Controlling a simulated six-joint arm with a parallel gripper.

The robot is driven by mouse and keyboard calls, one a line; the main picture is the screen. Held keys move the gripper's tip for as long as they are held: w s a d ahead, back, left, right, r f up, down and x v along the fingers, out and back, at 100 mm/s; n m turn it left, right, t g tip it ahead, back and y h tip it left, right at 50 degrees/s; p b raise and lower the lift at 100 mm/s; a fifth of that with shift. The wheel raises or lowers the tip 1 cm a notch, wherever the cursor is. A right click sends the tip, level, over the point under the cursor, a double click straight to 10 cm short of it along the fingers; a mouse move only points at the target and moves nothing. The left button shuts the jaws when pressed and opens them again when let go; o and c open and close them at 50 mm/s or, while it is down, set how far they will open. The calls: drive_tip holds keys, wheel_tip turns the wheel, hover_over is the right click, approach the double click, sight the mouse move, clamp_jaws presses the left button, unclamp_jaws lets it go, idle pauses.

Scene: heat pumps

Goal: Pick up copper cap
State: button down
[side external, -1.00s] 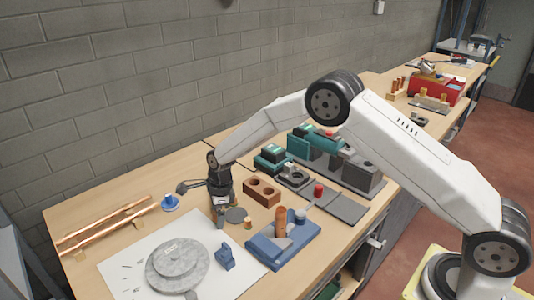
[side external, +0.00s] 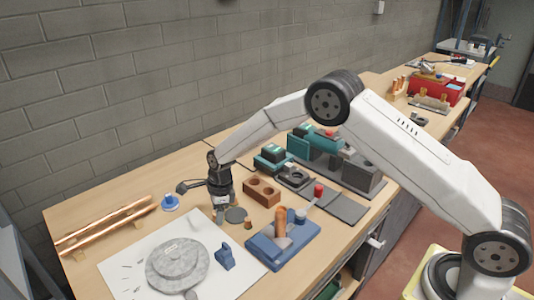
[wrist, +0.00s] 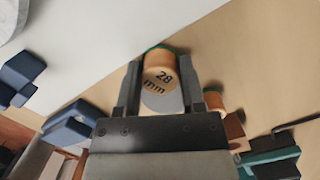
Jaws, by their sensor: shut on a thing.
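A copper cap (wrist: 160,74) marked "28 mm" sits between the two fingers of my gripper (wrist: 159,75) in the wrist view. My gripper is shut on it, with a finger against each side. In the side external view my gripper (side external: 220,217) points down, low over the bench near the white sheet's edge. The held cap is mostly hidden by the fingers there. A smaller copper cap (side external: 247,223) stands to the right of the gripper; it also shows in the wrist view (wrist: 213,100).
A grey disc (side external: 236,214) lies close beside the gripper. A brown block with two holes (side external: 262,190) and a blue fixture (side external: 283,245) stand to the right. A blue block (side external: 225,257) and a round grey part (side external: 177,264) are on the white sheet. Copper pipes (side external: 105,227) lie left.

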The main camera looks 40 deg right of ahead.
drive_tip(key=shift+r, duration=0.1)
drive_tip(key=shift+r, duration=0.9)
drive_tip(key=s+d+r, duration=0.2)
drive_tip(key=s+r, duration=0.9)
drive_tip(key=s, duration=0.2)
drive_tip(key=shift+s+d, duration=0.15)
drive_tip(key=shift+s, duration=0.2)
drive_tip(key=shift+s+d+r, duration=0.95)
drive_tip(key=shift+r, duration=0.25)
drive_tip(key=shift+s+d+r, duration=0.9)
drive_tip(key=shift+s+r, duration=0.05)
drive_tip(key=shift+r, duration=0.2)
